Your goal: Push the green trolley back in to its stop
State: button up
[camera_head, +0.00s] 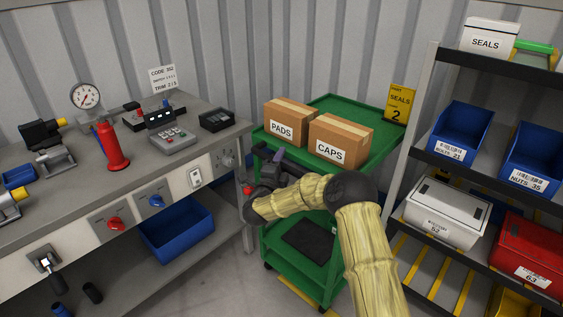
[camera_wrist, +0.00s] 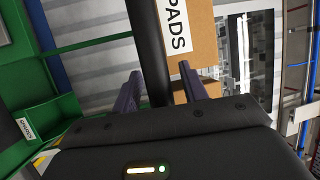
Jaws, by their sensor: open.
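The green trolley (camera_head: 345,108) stands against the corrugated wall, between the workbench and the shelving. Two cardboard boxes, PADS (camera_head: 288,122) and CAPS (camera_head: 340,140), sit on its top. My gripper (camera_head: 267,160) is at the trolley's near left side, just below the top edge, and my arm hides part of that side. In the wrist view my gripper (camera_wrist: 159,72) is open, with a dark bar (camera_wrist: 149,40), apparently the trolley's handle, running between its fingers. I cannot tell whether they touch it. The PADS box (camera_wrist: 186,35) and green trolley panels (camera_wrist: 45,80) show beyond.
The grey workbench (camera_head: 70,192) is close on the left, with a red bottle-like part (camera_head: 113,152) and a blue bin (camera_head: 178,230) below. The shelving, with a white bin (camera_head: 446,212), is close on the right. Yellow floor markings (camera_head: 297,288) lie by the trolley's base.

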grip_shut()
jog(key=shift+d, duration=0.1)
